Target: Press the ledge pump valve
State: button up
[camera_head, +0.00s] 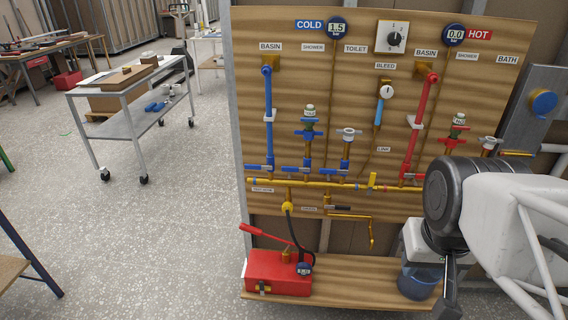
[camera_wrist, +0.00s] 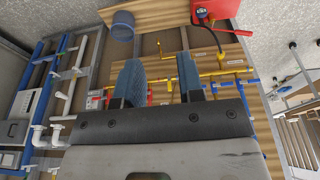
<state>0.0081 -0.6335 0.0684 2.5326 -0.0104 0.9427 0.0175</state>
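The red ledge pump (camera_head: 278,273) sits on the wooden ledge (camera_head: 350,290) at the foot of the panel. It has a red lever handle (camera_head: 266,236), a small brass valve with a dark lever (camera_head: 264,289) low on its front, and a round gauge (camera_head: 303,269). A black hose runs up from it to the yellow pipe. In the wrist view the pump (camera_wrist: 218,9) is at the top, partly cut off; its front valve is not clear there. My gripper (camera_wrist: 158,72) is open and empty, its two blue fingers apart. It is to the right of the pump, touching nothing visible.
A blue bucket (camera_head: 418,283) stands on the ledge near my gripper. The panel (camera_head: 300,80) behind carries blue, red and yellow pipes with several valves. A yellow drain spout (camera_head: 372,238) juts between pump and bucket. A metal cart (camera_head: 130,90) stands on open floor at left.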

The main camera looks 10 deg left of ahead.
jog(key=shift+w, duration=0.15)
jog(key=c, duration=0.5)
jog(key=shift+w, duration=0.2)
grip_shut()
jog(key=w+a+f+m+h, duration=0.1)
jog(key=w+a+f, duration=0.3)
jog(key=w, duration=0.5)
jog(key=w+a+f+g+h, duration=0.1)
jog(key=w+a+f, duration=0.35)
jog(key=w, duration=0.45)
jog(key=w+a+f+m+h, duration=0.1)
jog(key=w+a+f+h, duration=0.15)
jog(key=w+a, duration=0.4)
jog(key=w+a+f, duration=1)
jog(key=a+f, duration=0.1)
jog(key=f, duration=0.4)
jog(key=a+f+t, duration=0.1)
jog(key=a+f, duration=0.6)
jog(key=f, duration=0.4)
jog(key=s+a+f+t, duration=0.1)
jog(key=a+f, duration=0.6)
jog(key=f, duration=0.4)
jog(key=s+a+f+n+t+h, duration=0.1)
jog(key=a+f, duration=0.6)
jog(key=f, duration=0.5)
jog(key=shift+a, duration=0.25)
